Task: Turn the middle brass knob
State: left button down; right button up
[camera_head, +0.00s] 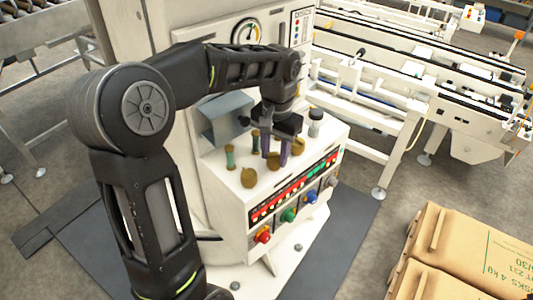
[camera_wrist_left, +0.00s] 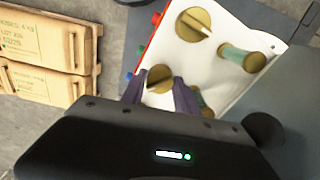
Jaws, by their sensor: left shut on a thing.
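Brass knobs stand in a row on the white top of a control console (camera_head: 222,178). The near-left knob (camera_head: 248,178) is free, and it also shows in the wrist view (camera_wrist_left: 193,24). The middle brass knob (camera_head: 273,160) is between the purple fingers of my left gripper (camera_head: 275,150), which points down from above. In the wrist view the fingers (camera_wrist_left: 158,92) close on either side of the middle knob (camera_wrist_left: 160,78). The far-right brass knob (camera_head: 298,145) stands just right of the fingers. My right gripper is not in view.
Upright handles stand behind the knobs: a green-gripped one (camera_head: 230,157) and a grey one (camera_head: 315,122). Coloured buttons such as the red one (camera_head: 263,235) line the front. A gauge (camera_head: 246,31) sits on the cabinet above.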

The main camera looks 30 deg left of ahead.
pick_arm(q)
jog(key=m, duration=0.4)
jog(key=shift+s+d+f+m, duration=0.15)
jog(key=shift+s+f+m, duration=0.05)
jog(key=shift+f+m, duration=0.1)
jog(key=m, duration=0.4)
jog(key=shift+p, duration=0.4)
jog(key=shift+d, duration=0.1)
jog(key=c, duration=1.3)
grip_release()
jog(key=o, duration=0.4)
jog(key=shift+d+r, duration=0.1)
jog(key=shift+r, duration=0.05)
jog(key=shift+c, duration=0.2)
jog(key=shift+s+r, duration=0.1)
jog(key=shift+r, duration=0.1)
